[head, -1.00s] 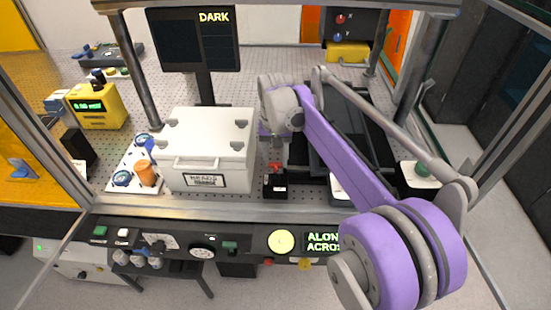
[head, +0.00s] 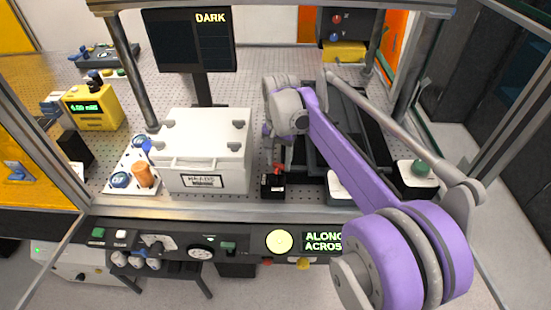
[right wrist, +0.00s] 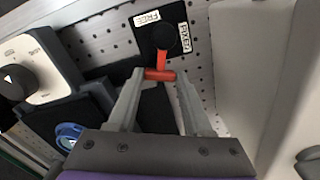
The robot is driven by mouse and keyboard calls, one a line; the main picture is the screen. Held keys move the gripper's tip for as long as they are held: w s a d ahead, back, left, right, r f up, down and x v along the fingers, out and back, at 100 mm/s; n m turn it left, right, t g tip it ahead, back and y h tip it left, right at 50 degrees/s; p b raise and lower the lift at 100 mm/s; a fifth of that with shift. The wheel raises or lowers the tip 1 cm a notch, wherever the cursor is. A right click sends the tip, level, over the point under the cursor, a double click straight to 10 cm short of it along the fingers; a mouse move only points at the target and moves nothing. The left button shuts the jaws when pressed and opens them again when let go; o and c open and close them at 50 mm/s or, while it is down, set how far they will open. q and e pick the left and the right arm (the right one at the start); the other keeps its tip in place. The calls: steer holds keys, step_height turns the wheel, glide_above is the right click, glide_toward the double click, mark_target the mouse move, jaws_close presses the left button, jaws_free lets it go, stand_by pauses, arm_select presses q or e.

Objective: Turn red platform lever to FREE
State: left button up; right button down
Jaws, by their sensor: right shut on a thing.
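The red platform lever (right wrist: 161,68) has a crossbar end between the fingertips of my right gripper (right wrist: 160,76), which is shut on it. In the right wrist view, the lever points down from a round black pivot (right wrist: 165,38) on a black base. A FREE label (right wrist: 147,18) lies above left of the pivot and a FIXED label (right wrist: 185,37) to its right. The lever points straight at neither label. In the head view, the red lever (head: 279,168) shows small on its black base (head: 272,187), with my right gripper above it. My left gripper is out of view.
A white lidded box (head: 205,145) stands close left of the lever. A dark framed platform (head: 345,130) and a green knob on a white plate (head: 421,168) lie right. A metal frame rail (head: 200,211) and the control panel (head: 220,245) run in front. A monitor (head: 190,40) reads DARK.

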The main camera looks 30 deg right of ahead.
steer(key=m, duration=0.1)
steer(key=s+m, duration=0.1)
steer(key=m, duration=0.1)
steer(key=shift+d, duration=0.35)
steer(key=m, duration=0.1)
steer(key=s+m, duration=0.1)
steer(key=m, duration=0.1)
steer(key=shift+s+d+m, duration=0.15)
steer(key=shift+s+m, duration=0.1)
steer(key=shift+m, duration=0.05)
steer(key=s+m, duration=0.1)
steer(key=m, duration=0.2)
steer(key=shift+s, duration=0.2)
steer(key=shift+s+a+m, duration=0.15)
steer(key=shift+s+m, duration=0.15)
steer(key=shift+m, duration=0.6)
steer(key=shift+s+a+m, duration=0.15)
steer(key=shift+s+m, duration=0.15)
steer(key=shift+m, duration=0.6)
steer(key=shift+c, duration=1.6)
jaws_free()
steer(key=shift+r, duration=0.15)
